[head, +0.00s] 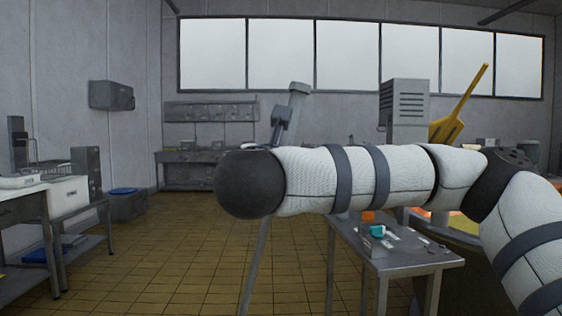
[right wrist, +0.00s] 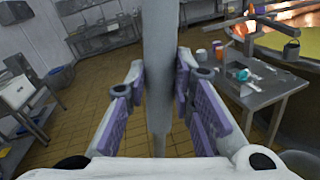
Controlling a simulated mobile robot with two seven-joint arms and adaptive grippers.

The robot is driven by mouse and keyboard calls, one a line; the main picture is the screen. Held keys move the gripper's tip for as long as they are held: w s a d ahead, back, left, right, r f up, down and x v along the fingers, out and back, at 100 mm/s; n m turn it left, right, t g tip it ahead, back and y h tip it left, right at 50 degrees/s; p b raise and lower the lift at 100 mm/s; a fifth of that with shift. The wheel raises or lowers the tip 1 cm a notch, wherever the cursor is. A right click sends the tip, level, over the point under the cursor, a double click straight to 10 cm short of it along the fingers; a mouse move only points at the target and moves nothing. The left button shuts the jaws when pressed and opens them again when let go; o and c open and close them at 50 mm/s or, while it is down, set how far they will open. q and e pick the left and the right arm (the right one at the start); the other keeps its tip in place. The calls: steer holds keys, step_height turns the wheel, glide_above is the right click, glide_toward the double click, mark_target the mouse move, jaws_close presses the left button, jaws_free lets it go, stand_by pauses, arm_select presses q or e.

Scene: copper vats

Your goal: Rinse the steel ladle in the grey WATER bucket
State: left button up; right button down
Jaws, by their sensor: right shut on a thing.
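My right gripper (right wrist: 160,72) is shut on a long grey bar, which I take to be the steel ladle's handle (right wrist: 157,35). The bar runs from top to bottom of the right wrist view between the purple pads. In the head view, the handle (head: 256,262) slants down below my right arm; its middle is hidden behind the arm. I cannot make out the ladle's bowl. A grey bin with a blue top (head: 126,205) stands on the floor at left; it also shows in the right wrist view (right wrist: 58,80). No WATER label is readable. My left gripper is not in view.
A small steel table (head: 415,262) with a teal item (head: 377,231) stands at right. A left bench (head: 78,209) holds a white box. The tiled floor between is clear.

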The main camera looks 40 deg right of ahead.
steer(key=shift+w, duration=0.1)
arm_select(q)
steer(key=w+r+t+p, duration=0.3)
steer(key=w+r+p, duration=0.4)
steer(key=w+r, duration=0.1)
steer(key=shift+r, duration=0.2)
arm_select(e)
step_height(320, 180, up, 16)
steer(key=s, duration=0.1)
steer(key=shift+s+a, duration=0.4)
steer(key=shift+a, duration=0.05)
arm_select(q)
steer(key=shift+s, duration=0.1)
arm_select(e)
steer(key=shift+f, duration=0.1)
steer(key=shift+w, duration=0.1)
stand_by(0.7)
